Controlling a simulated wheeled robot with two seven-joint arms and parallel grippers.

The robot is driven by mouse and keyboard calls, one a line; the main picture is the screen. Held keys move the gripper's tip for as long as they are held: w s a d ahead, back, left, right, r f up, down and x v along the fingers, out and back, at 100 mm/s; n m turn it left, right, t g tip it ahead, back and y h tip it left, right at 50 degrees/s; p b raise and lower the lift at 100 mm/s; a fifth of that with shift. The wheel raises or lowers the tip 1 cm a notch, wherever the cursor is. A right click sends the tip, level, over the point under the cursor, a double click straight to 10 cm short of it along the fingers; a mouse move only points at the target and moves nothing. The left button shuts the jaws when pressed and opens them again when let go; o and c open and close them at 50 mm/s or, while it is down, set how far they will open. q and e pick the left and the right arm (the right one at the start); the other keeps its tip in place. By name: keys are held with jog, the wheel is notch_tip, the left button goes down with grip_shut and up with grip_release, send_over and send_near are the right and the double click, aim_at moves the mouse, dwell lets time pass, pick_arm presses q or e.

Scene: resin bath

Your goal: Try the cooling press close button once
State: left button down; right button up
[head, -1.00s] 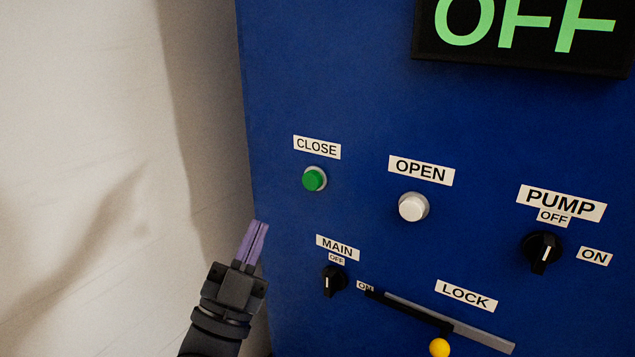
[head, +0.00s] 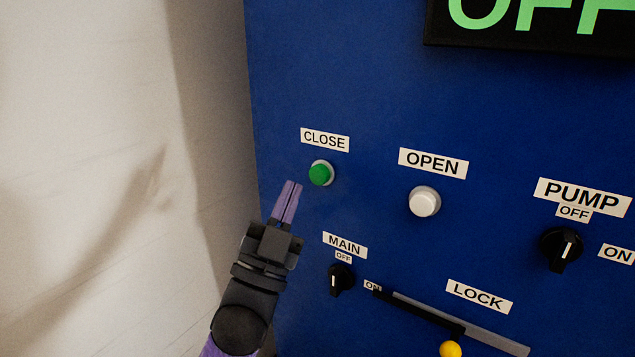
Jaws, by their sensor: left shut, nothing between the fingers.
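The green close button (head: 320,173) sits in a pale ring on the blue panel (head: 330,60), under a white CLOSE label (head: 325,140). My left gripper (head: 293,184) is shut and empty, its purple fingers pointing up toward the button. The fingertips are just left of and below the button in the picture, with a small gap showing between them. The button is fully in sight. My right gripper is not in view.
A white button (head: 424,201) under an OPEN label is to the right. A MAIN knob (head: 340,280), a PUMP knob (head: 561,249), and a LOCK lever (head: 450,322) with a yellow ball are lower. A display (head: 540,30) reads OFF. A pale wall (head: 80,120) is at left.

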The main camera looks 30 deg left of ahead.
aim_at(320, 174)
pick_arm(q)
jog(key=shift+w+d, duration=0.1)
jog(key=shift+w, duration=1.15)
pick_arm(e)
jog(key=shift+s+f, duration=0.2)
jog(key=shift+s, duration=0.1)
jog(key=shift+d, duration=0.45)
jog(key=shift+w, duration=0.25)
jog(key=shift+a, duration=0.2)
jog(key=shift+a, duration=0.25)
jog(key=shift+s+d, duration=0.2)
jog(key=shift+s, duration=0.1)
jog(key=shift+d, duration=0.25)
